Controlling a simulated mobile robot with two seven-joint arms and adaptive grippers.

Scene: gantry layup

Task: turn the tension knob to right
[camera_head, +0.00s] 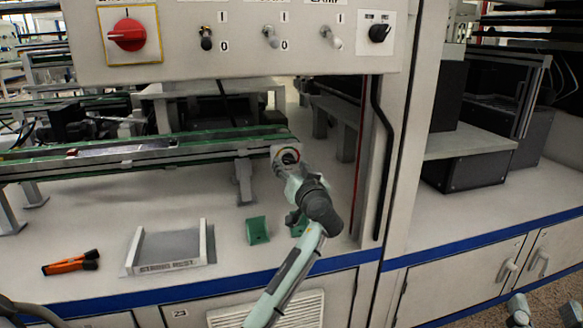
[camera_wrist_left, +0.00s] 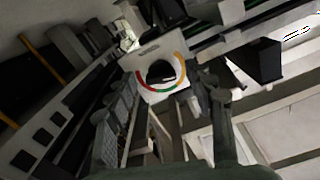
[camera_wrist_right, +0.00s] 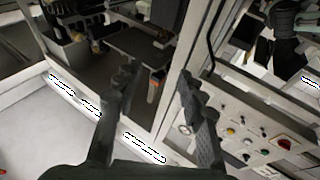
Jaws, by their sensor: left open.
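A round black knob (camera_head: 288,157) sits on a white plate at the right end of the green-edged conveyor rail. In the left wrist view the knob (camera_wrist_left: 161,72) is ringed by a red, yellow and green arc. My left gripper (camera_head: 290,177) is right in front of the knob in the head view, partly hidden by its own wrist. In the left wrist view its fingers (camera_wrist_left: 165,90) are spread, one on each side of the knob's lower part; contact cannot be told. My right gripper (camera_wrist_right: 157,88) is open and empty, with a cabinet and button panel beyond it.
A control panel with a red rotary switch (camera_head: 128,34) hangs above the bench. A post with a black cable (camera_head: 378,150) stands right of the knob.

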